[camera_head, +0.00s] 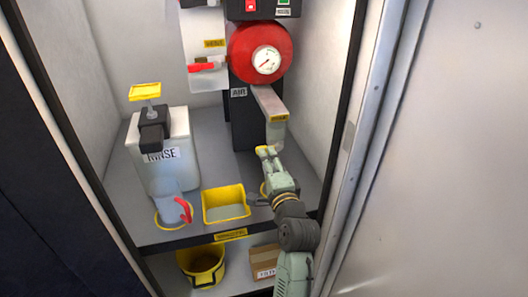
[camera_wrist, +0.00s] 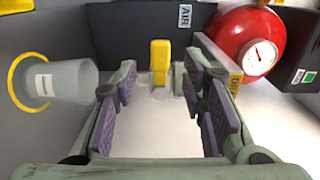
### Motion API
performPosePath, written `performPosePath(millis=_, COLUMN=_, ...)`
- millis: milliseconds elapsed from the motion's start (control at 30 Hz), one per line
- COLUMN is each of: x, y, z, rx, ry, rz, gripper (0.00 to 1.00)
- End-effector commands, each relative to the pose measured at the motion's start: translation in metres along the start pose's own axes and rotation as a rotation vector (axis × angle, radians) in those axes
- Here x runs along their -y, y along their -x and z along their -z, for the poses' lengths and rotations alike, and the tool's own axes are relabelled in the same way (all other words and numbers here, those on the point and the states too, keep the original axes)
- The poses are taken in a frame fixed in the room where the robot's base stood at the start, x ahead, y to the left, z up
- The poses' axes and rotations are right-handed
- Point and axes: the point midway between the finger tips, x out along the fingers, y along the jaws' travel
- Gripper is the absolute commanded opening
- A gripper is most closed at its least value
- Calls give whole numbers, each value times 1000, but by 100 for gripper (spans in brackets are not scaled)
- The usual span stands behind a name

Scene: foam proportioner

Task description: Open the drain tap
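The drain tap appears to be the yellow lever (camera_wrist: 160,56) with a clear body, seen in the wrist view straight ahead between my fingers. In the head view a small yellow piece (camera_head: 264,150) shows at my gripper's tip, below the grey bracket (camera_head: 270,102). My gripper (camera_wrist: 162,90) is open, with one purple-padded finger on each side of the lever's line and a clear gap to it. It holds nothing. In the head view my gripper (camera_head: 272,160) hides much of what lies behind it.
A red air vessel (camera_head: 260,53) with a gauge is above. The RINSE tank (camera_head: 160,150), a red-handled jug (camera_head: 175,210) and a yellow tray (camera_head: 226,204) are left. Cabinet walls close both sides.

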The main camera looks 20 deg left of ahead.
Motion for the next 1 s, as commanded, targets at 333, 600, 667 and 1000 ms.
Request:
performPosePath(millis=333, x=1, y=-36, z=-1, rx=1, ry=1, rz=1, gripper=38)
performPosePath(millis=600, x=0, y=-37, z=-1, rx=0, ry=2, rz=1, gripper=38)
performPosePath(millis=667, x=0, y=-37, z=-1, rx=0, ry=2, rz=1, gripper=34)
performPosePath(millis=1000, x=0, y=-37, z=-1, rx=0, ry=2, rz=1, gripper=12)
